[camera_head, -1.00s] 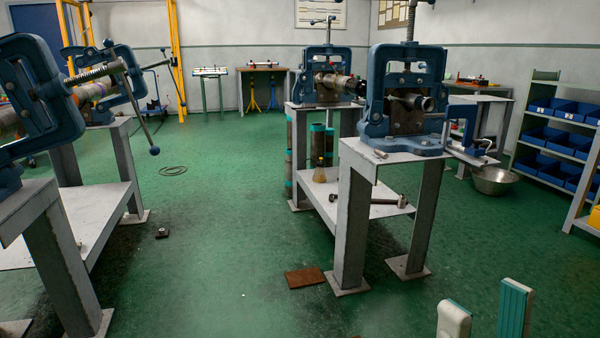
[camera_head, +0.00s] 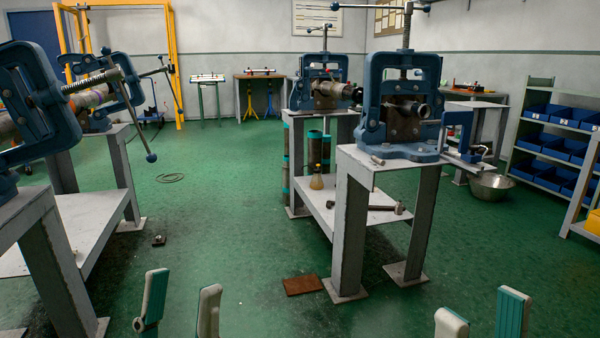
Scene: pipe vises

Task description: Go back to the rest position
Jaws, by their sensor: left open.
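My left gripper (camera_head: 179,306) is at the bottom edge, left of centre. Its two pale, teal-backed fingers stand apart with only floor between them, so it is open and empty. My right gripper (camera_head: 482,316) is at the bottom edge on the right. Its two fingers also stand apart with nothing between them. Only the finger ends of both show, at similar heights; the arms are out of view. Both grippers are in front of the vise stands and appear clear of them.
Blue pipe vises stand on a right grey stand (camera_head: 350,216) and a left grey stand (camera_head: 45,262). Green floor (camera_head: 240,215) lies open between them. A brown plate (camera_head: 303,285) lies near the right stand. A metal bowl (camera_head: 491,186) and a shelf with blue bins (camera_head: 551,141) are at right.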

